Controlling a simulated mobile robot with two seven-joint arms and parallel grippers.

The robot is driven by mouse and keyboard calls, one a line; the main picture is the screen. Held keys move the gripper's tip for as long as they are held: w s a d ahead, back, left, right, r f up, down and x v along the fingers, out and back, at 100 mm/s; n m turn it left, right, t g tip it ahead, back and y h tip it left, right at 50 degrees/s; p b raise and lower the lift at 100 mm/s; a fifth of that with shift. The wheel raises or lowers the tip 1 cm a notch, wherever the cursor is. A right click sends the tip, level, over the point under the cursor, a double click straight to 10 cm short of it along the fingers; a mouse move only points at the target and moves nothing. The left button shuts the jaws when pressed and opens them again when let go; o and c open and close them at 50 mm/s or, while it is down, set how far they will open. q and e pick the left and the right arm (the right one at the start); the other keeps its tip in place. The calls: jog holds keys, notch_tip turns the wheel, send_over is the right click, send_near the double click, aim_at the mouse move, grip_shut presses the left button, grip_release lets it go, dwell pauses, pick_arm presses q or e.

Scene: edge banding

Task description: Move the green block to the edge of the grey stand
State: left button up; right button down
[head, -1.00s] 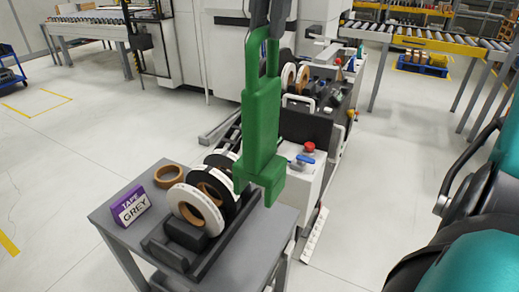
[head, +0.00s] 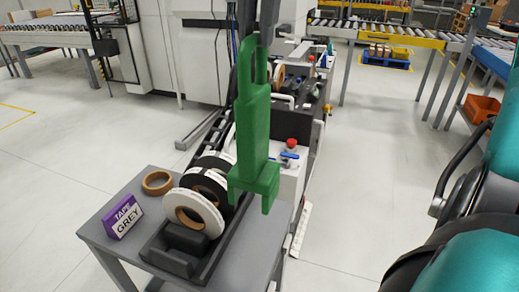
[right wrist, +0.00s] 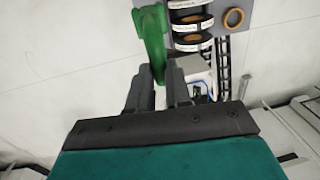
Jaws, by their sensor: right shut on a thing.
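The green block (head: 253,130) is a long piece with a slot at its top and a forked lower end. It hangs nearly upright in front of the right part of the grey stand (head: 250,240) in the head view; I cannot tell if it touches the stand. My right gripper (head: 257,30) is shut on its upper end, at the top of the picture. In the right wrist view the block (right wrist: 152,35) shows between and beyond the dark fingertips (right wrist: 160,85). My left gripper is not in view.
On the stand are a black holder with white and black tape rolls (head: 193,212), a brown ring (head: 157,182) and a purple "TAPE GREY" box (head: 122,215). A machine with a red button (head: 292,143) stands behind. The stand's right front surface is bare.

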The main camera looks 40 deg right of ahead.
aim_at(266, 92)
notch_tip(266, 92, down, 19)
jog(key=shift+f, duration=0.1)
dwell(0.3)
jog(key=shift+f, duration=0.15)
jog(key=c, duration=1.1)
grip_release()
jog(key=shift+o, duration=0.2)
jog(key=r, duration=0.4)
jog(key=s+r, duration=0.1)
jog(key=r, duration=0.7)
jog(key=shift+s+d+r, duration=0.1)
jog(key=shift+s+d, duration=0.05)
jog(key=shift+d, duration=0.15)
